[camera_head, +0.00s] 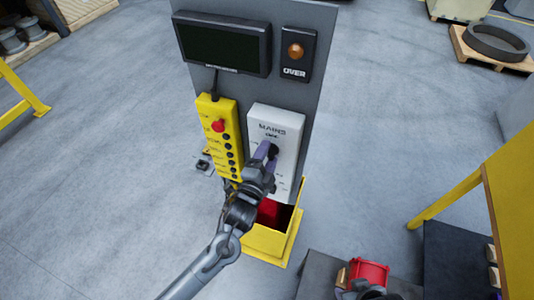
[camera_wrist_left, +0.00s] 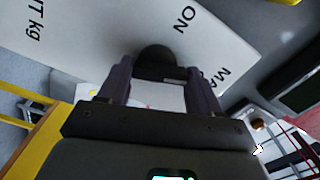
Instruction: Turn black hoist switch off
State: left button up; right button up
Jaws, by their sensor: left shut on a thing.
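The black switch (camera_head: 274,150) is a round knob on the front of the white box (camera_head: 287,121) marked MAINS. My left gripper (camera_head: 267,152) reaches it from the front, with its purple-grey fingers at the knob. In the left wrist view the knob (camera_wrist_left: 157,60) sits between the two fingertips (camera_wrist_left: 158,75), and the gripper is shut on it. An ON label (camera_wrist_left: 186,18) shows on the white face beside the knob. The fingers and wrist hide part of the box's face, and I cannot tell the knob's exact setting. My right gripper does not show.
A yellow pendant (camera_head: 218,130) with a red button and several black buttons hangs left of the box. A dark display (camera_head: 223,43) and an OVER lamp panel (camera_head: 297,54) are above. An open yellow bin (camera_head: 268,242) is below. A yellow-legged table (camera_head: 450,198) stands right.

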pick_arm(q)
jog(key=shift+m+p, duration=0.35)
jog(key=shift+m, duration=0.85)
jog(key=o, duration=1.1)
jog(key=shift+c, duration=0.2)
jog(key=shift+s, duration=0.1)
jog(key=b+v, duration=0.2)
jog(key=v, duration=0.8)
jog(key=shift+s, duration=0.35)
jog(key=shift+a, duration=0.1)
